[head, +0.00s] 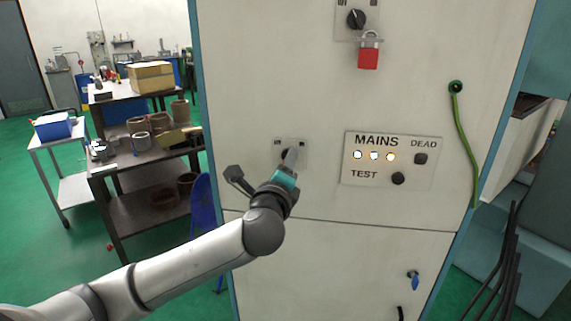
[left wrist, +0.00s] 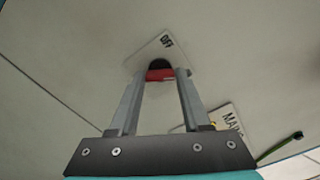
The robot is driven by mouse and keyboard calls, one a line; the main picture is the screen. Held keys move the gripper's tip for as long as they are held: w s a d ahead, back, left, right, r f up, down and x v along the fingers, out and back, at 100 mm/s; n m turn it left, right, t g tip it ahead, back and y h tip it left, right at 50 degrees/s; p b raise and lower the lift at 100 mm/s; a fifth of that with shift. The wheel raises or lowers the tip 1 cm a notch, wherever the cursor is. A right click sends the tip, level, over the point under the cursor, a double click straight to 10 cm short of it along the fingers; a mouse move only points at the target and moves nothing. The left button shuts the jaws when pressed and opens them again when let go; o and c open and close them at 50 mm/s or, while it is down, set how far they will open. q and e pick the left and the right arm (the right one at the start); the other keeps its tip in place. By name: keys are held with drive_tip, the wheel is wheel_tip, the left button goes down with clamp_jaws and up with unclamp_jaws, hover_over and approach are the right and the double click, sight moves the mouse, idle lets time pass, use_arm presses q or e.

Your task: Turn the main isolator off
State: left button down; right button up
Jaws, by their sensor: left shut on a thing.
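My left gripper (head: 293,155) is at a small light plate (head: 278,143) on the grey cabinet front. In the left wrist view the fingers (left wrist: 161,80) are on either side of a red handle (left wrist: 160,75) with a dark round base (left wrist: 160,64), and are shut on it. The plate (left wrist: 148,54) behind it carries the word OFF near one corner. In the head view the gripper mostly hides the handle, so its angle is hard to read. The MAINS panel (head: 394,140) to the right shows three lit lamps (head: 374,156) and a dark DEAD indicator (head: 421,159). My right gripper is not in view.
Above, a black rotary knob (head: 356,19) sits on another plate with a red padlock (head: 368,56). A black TEST button (head: 398,178), a green cable (head: 463,140) and a blue key-like item (head: 414,280) are on the cabinet. A cluttered workbench (head: 150,205) stands at left.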

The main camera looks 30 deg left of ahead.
use_arm(q)
drive_tip(key=shift+n, duration=0.3)
drive_tip(key=n, duration=1.1)
drive_tip(key=shift+n, duration=0.3)
idle(0.5)
drive_tip(key=shift+c, duration=1.8)
unclamp_jaws()
